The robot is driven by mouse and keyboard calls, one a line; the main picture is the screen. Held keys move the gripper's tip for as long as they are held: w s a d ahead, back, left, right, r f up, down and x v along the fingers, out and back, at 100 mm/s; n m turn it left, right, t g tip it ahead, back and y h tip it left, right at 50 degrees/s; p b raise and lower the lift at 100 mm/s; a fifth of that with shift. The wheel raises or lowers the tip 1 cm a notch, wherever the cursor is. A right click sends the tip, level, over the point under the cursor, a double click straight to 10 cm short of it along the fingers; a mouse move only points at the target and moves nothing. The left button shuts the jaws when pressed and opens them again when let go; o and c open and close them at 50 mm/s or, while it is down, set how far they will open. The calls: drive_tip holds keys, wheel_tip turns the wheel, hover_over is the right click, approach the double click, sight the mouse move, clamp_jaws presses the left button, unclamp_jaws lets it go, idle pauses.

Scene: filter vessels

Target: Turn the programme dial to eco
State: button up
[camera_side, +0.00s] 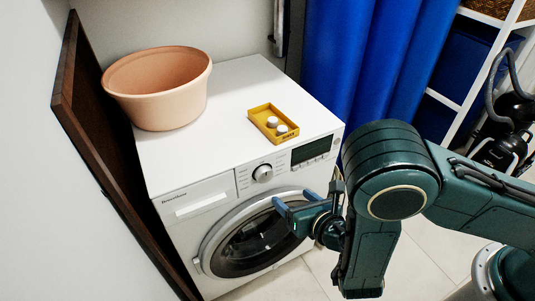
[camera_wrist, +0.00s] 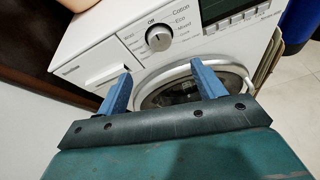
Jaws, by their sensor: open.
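The programme dial (camera_wrist: 159,38) is a round silver knob on the washing machine's front panel; it also shows in the side view (camera_side: 263,173). Printed labels surround it in the wrist view: Off above, Cotton and Eco at upper right, Mixed at right. Its pointer is too small to read surely. My gripper (camera_wrist: 161,68) is open and empty, with two blue fingers apart in front of the machine. In the side view my gripper (camera_side: 293,201) is below and to the right of the dial, in front of the door, not touching the dial.
The white washing machine (camera_side: 238,97) carries a peach tub (camera_side: 158,105) and a yellow tray (camera_side: 262,113) with white round pieces. A dark display (camera_side: 311,150) is right of the dial. The round door (camera_side: 207,245) is shut. A brown board (camera_side: 85,130) leans at left; blue curtains (camera_side: 350,50) hang behind.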

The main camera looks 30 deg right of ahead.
sight(266, 176)
drive_tip(key=shift+w, duration=0.1)
drive_tip(key=shift+x, duration=6.8)
drive_tip(key=shift+c, duration=0.2)
drive_tip(key=c, duration=1)
